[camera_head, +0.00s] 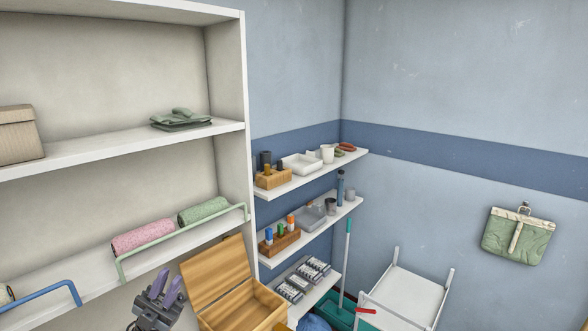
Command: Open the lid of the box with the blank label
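A wooden box (245,307) stands low in the middle, near the bottom edge. Its lid (217,272) is raised and leans back to the left, and part of the box's inside shows. No label shows on the faces in view. A beige lidded box (20,137) sits on the shelf at the far left, cut off by the picture edge; its lid is on and no label shows. My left gripper (166,287), with purple fingers, is just left of the wooden lid. Its fingers are apart with nothing between them. My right gripper is not in view.
A tall white shelf unit (229,85) holds folded green cloth (181,119) and pink (143,236) and green rolls. Small wall shelves (310,178) carry containers. A white cart (408,292) and a teal-handled tool (347,255) stand at lower right.

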